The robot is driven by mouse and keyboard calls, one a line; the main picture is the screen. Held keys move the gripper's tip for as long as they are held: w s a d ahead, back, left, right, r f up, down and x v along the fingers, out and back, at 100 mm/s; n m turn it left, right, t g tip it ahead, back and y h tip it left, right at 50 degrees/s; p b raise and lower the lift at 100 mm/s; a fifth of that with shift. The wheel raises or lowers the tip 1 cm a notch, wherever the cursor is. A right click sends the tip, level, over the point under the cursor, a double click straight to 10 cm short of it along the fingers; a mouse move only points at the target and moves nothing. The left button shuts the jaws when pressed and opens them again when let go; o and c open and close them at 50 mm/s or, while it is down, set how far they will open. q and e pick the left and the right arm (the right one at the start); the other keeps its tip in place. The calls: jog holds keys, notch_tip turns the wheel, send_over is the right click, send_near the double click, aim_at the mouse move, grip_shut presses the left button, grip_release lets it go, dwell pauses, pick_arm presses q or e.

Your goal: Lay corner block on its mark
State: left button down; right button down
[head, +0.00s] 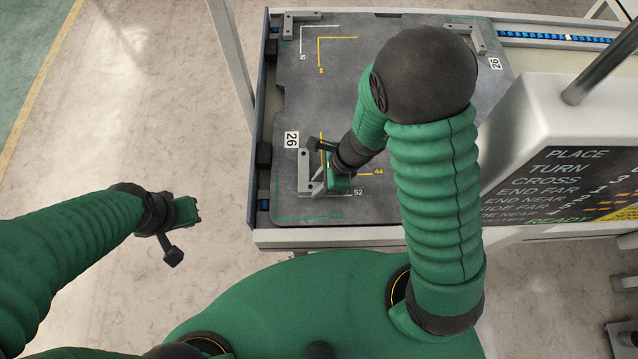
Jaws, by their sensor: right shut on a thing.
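A grey L-shaped corner block (304,168) is at the near left of the dark plate (400,208), beside a number 26 label. My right gripper (320,188) reaches down over it and is shut on it; the gripper hides part of the block. Whether the block touches the plate is hard to tell. A yellow corner mark (363,175) numbered 44 runs out from behind the gripper, and a white line numbered 52 (345,195) shows just below. My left gripper (185,212) hangs over the floor left of the table; its jaw opening is unclear.
Other grey corner blocks sit at the plate's far left (298,22) and far right (476,40). White and yellow marks (338,38) lie at the far left. A sign panel (560,165) stands close on the right. The plate's middle left is bare.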

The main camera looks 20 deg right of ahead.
jog(key=c, duration=1.5)
grip_release()
jog(key=shift+d+f, duration=0.1)
jog(key=shift+d, duration=0.05)
jog(key=shift+c, duration=0.2)
jog(key=o, duration=0.4)
jog(key=shift+s+d, duration=0.1)
jog(key=shift+d, duration=0.05)
pick_arm(q)
jog(key=shift+s+d, duration=0.1)
jog(key=shift+d, duration=0.2)
jog(key=shift+r, duration=0.1)
pick_arm(e)
jog(key=p+v, duration=0.3)
jog(key=v, duration=0.4)
jog(key=shift+r+p, duration=0.25)
jog(key=shift+p, duration=0.1)
jog(key=shift+r, duration=0.2)
pick_arm(q)
jog(key=v, duration=0.3)
jog(key=shift+w+r, duration=0.4)
jog(key=shift+r, duration=0.05)
pick_arm(e)
jog(key=shift+f, duration=0.1)
